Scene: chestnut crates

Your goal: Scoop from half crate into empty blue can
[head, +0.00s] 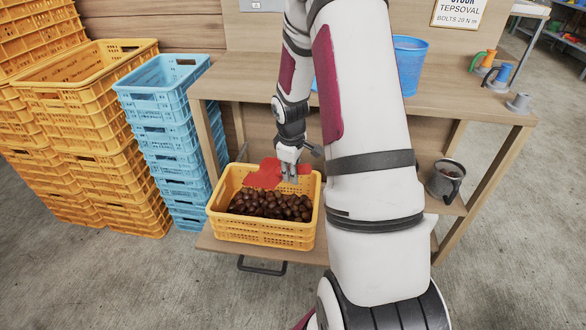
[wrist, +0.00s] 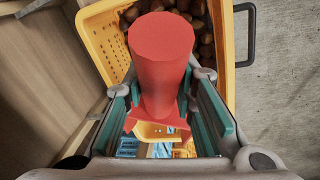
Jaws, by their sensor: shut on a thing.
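A yellow crate (head: 262,230) holds a layer of dark brown chestnuts (head: 270,205), well below its rim. It stands on a low wooden shelf, and its wall also shows in the wrist view (wrist: 101,38). My gripper (head: 289,172) is shut on a red scoop (head: 264,174), above the crate's back part. In the wrist view my gripper (wrist: 160,95) has its fingers on both sides of the red scoop (wrist: 161,40). The scoop's load cannot be seen. A blue can (head: 411,66) stands on the tabletop, partly behind my arm; its bottom inside is hidden.
Stacked blue crates (head: 165,110) and yellow crates (head: 95,125) stand left of the wooden table (head: 465,95). Orange, blue and grey small items sit at the tabletop's right. A grey metal pot (head: 445,181) stands on the lower shelf. Bare floor lies in front.

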